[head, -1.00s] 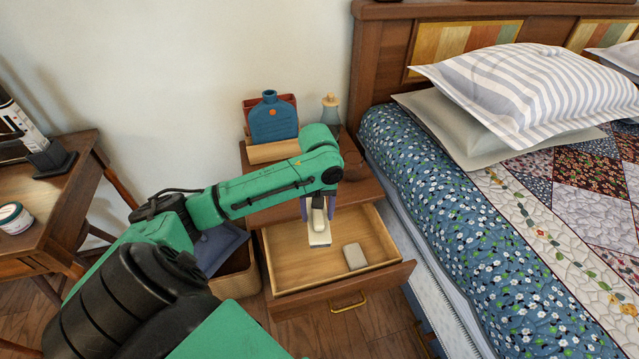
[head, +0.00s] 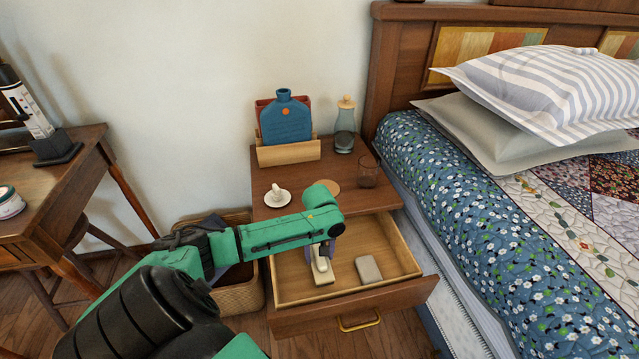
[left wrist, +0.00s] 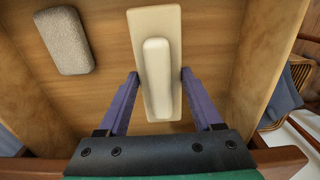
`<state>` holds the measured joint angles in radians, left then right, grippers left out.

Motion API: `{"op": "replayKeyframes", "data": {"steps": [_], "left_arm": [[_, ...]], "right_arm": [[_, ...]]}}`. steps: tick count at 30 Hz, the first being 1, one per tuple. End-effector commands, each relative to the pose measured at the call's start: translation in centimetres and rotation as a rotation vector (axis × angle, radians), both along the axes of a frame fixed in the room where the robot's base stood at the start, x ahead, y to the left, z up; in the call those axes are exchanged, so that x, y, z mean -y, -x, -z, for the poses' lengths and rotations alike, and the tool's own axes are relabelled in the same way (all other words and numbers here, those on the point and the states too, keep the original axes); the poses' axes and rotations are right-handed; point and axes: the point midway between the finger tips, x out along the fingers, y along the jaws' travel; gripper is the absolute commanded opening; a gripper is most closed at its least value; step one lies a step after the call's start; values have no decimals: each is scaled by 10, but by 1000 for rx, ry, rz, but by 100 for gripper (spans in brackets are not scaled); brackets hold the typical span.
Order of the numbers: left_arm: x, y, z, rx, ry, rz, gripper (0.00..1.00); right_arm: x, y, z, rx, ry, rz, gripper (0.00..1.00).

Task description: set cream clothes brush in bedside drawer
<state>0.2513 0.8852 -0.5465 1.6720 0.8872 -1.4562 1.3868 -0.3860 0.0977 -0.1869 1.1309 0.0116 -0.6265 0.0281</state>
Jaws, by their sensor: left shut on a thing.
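The cream clothes brush (head: 322,273) is in the open bedside drawer (head: 384,243), in its left part. It has a flat base with a raised handle on top. My left gripper (head: 320,256) is shut on the brush, pointing down into the drawer. In the left wrist view the brush (left wrist: 157,60) shows between the two purple fingers (left wrist: 157,88), low over or on the wooden drawer floor; I cannot tell whether it touches the floor. My right gripper is not in view.
A grey block (head: 368,269) lies in the drawer right of the brush. On the nightstand top (head: 335,168) stand a cup on a saucer (head: 278,197), a glass (head: 368,172), a bottle (head: 344,125) and a wooden holder (head: 288,152). The bed (head: 470,210) is close on the right.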

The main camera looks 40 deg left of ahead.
Motion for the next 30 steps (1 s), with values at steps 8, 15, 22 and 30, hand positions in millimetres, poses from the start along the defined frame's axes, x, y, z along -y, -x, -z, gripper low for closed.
{"op": "replayKeyframes", "data": {"steps": [8, 15, 22, 30], "left_arm": [[0, 0, 42, 1, -1, 1, 15], [0, 0, 41, 0, 0, 1, 15], [0, 0, 43, 0, 0, 1, 97], [0, 0, 41, 1, -1, 2, 97]], "right_arm": [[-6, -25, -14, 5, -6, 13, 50], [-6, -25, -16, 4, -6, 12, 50], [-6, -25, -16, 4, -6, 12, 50], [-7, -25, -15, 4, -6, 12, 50]]}}
